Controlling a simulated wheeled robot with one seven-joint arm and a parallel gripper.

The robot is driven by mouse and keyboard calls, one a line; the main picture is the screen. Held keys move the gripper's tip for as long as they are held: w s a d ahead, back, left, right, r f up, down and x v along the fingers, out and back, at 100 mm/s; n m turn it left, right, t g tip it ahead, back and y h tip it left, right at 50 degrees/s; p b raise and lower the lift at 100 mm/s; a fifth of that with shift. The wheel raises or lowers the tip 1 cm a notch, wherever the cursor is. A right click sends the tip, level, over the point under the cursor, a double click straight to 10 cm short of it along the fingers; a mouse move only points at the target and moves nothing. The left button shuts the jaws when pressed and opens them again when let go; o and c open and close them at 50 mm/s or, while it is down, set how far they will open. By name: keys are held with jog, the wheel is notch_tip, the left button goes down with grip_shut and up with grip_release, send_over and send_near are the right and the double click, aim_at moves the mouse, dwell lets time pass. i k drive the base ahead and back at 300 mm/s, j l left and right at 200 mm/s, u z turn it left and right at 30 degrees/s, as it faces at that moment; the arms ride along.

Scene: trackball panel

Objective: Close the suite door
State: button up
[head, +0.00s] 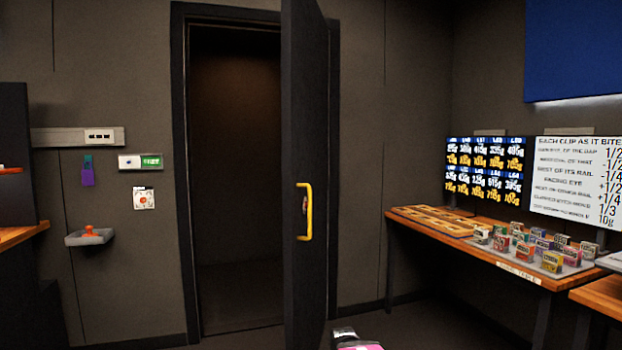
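The suite door (305,120) is a dark grey panel standing wide open, swung out into the room and seen nearly edge-on. A yellow bar handle (308,212) is on its face, at about mid-height. Behind it is the dark door frame (180,200) with an open, unlit doorway (236,180). At the bottom edge, right of the door, a small grey and pink thing shows; I cannot tell if it is part of my arm. My gripper's fingers are not visible.
A wooden table (460,243) with small coloured boxes (530,247) stands along the right wall, below two display boards (486,168). A grey wall shelf (90,237) with an orange knob is left of the doorway. Floor shows between door and table.

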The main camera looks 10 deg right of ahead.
aim_at(305, 58)
jog(key=i+l+u, duration=0.1)
jog(key=i+l, duration=0.15)
jog(key=i+l+u, duration=0.15)
jog(key=l, duration=0.35)
jog(key=i+l+u, duration=0.1)
jog(key=i+l, duration=0.2)
jog(key=l, duration=0.1)
